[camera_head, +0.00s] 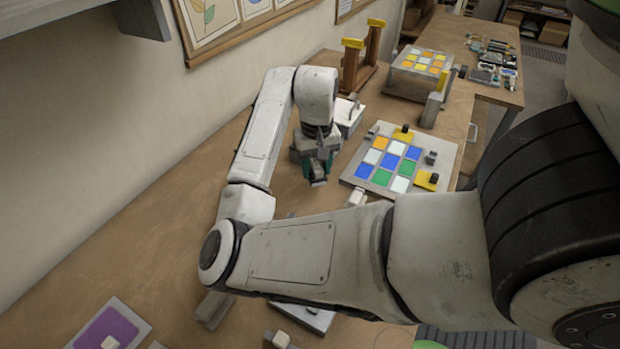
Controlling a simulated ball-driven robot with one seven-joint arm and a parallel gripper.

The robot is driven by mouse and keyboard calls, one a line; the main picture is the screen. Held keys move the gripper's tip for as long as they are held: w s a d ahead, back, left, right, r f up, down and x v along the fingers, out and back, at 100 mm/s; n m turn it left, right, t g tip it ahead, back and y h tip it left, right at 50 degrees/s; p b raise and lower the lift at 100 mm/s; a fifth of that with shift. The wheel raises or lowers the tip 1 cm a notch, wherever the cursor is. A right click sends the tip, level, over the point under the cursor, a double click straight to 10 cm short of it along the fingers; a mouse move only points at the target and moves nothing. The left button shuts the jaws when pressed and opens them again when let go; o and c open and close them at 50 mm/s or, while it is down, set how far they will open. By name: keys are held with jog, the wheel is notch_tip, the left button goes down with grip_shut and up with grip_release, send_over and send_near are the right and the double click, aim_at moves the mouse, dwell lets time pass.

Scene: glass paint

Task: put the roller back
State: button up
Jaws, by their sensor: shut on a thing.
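My gripper (317,168) is at the end of my white arm, low over the middle of the wooden bench, left of a panel of coloured squares. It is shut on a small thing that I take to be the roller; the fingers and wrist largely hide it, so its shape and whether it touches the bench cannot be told. A brown wooden stand (362,68) with yellow-topped uprights is behind the gripper, near the wall. A white box-like holder (345,117) sits between the gripper and the stand.
The panel of blue, green, white and orange squares (395,160) has yellow and grey clamps at its edges. Another coloured panel (421,62) stands behind it. A purple panel (110,330) and grey blocks are in front. Bare bench (150,240) lies left of my arm, along the wall.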

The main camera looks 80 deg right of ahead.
aim_at(311, 178)
jog(key=shift+w+d+f, duration=0.2)
jog(key=shift+w+f, duration=0.15)
jog(key=shift+f, duration=0.1)
jog(key=shift+w+d+f, duration=0.15)
jog(key=shift+w+f, duration=0.2)
jog(key=shift+f, duration=0.1)
jog(key=shift+f+p, duration=0.55)
jog(key=shift+f, duration=1.1)
jog(key=shift+f, duration=0.15)
jog(key=o, duration=1)
notch_tip(311, 178, up, 12)
jog(key=shift+r+b, duration=0.15)
jog(key=shift+b, duration=0.25)
